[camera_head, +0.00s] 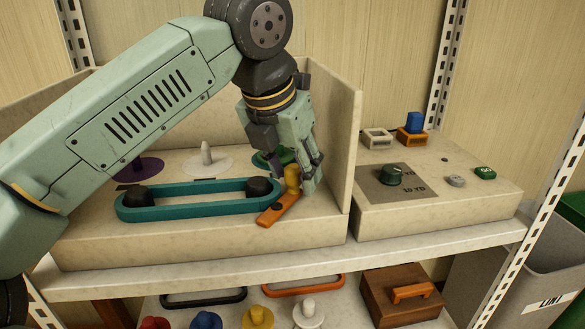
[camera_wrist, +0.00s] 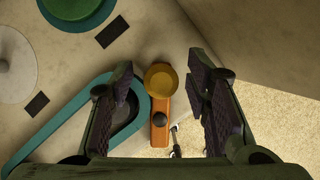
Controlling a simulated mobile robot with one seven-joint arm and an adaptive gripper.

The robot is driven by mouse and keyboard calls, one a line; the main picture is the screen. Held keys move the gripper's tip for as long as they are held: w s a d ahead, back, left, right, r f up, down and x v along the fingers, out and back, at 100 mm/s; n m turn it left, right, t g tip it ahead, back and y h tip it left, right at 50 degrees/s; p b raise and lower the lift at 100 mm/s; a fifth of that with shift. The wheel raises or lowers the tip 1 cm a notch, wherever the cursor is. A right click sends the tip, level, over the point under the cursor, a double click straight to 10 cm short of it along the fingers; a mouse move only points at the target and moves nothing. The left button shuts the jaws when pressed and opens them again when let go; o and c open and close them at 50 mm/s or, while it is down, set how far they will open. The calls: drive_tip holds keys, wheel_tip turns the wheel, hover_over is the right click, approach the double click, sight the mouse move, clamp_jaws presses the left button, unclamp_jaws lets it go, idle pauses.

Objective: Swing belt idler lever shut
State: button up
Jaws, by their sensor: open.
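The idler lever (camera_head: 275,211) is an orange bar with a dark pivot and an upright yellow knob (camera_head: 292,178) at its far end. It lies just right of the teal belt (camera_head: 196,200), which loops around two dark pulleys. In the wrist view the lever (camera_wrist: 161,135) and its yellow knob (camera_wrist: 160,79) lie between my fingers, beside the belt's rounded end. My gripper (camera_head: 309,178) is open and points down at the knob, with a finger on each side in the wrist view (camera_wrist: 163,84). Whether either finger touches the knob I cannot tell.
A beige side wall (camera_head: 349,135) stands close right of my gripper. White and green spool discs (camera_head: 206,160) stand behind the belt. A lower shelf holds spools and a brown box (camera_head: 400,297).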

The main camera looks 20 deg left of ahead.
sight(288, 171)
drive_tip(key=s+r, duration=0.2)
drive_tip(key=shift+s+a+r, duration=0.15)
drive_tip(key=shift+s+r, duration=0.05)
drive_tip(key=shift+r, duration=0.2)
drive_tip(key=s, duration=1)
drive_tip(key=shift+s+a, duration=0.4)
